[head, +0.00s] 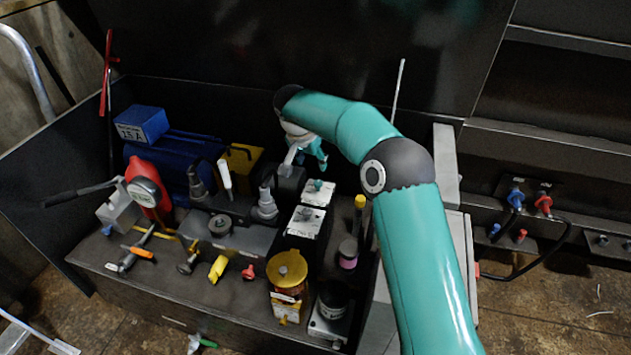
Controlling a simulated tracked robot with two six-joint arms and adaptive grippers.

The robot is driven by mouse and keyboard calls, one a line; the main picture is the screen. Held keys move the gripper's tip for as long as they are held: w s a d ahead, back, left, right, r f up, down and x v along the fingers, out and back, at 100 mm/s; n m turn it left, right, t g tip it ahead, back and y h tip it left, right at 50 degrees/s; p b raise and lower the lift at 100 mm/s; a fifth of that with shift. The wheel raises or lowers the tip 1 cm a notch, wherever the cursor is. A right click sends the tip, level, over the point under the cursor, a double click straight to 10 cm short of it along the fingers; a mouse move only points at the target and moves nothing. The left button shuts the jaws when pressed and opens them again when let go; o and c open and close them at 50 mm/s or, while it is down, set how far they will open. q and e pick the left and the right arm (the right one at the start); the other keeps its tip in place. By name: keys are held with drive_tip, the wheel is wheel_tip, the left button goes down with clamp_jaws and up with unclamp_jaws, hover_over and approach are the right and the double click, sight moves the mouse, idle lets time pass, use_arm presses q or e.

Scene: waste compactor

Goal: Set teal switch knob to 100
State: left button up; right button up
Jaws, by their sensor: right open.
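A small teal switch knob (318,185) sits on top of a white-faced switch box (315,198) near the middle of the bench. The labels around the knob are too small to read, so I cannot tell its setting. A second white-faced box (305,222) with a small dark knob stands just in front of it. My right gripper (304,164) is open above and slightly behind the teal knob, apart from it as far as I can see. The arm partly hides the gripper. My left gripper is out of view.
Around the boxes stand a grey fitting (264,205), a yellow-lidded jar (287,270), a pink-and-black cylinder (348,253) and a yellow-capped post (359,202). A blue case (142,125) and a red device (148,188) are at left. A dark wall rises behind.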

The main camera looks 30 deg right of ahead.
sight(318, 182)
drive_tip(key=x, duration=1.2)
drive_tip(key=shift+w+a+f, duration=0.1)
drive_tip(key=shift+f, duration=0.05)
clamp_jaws()
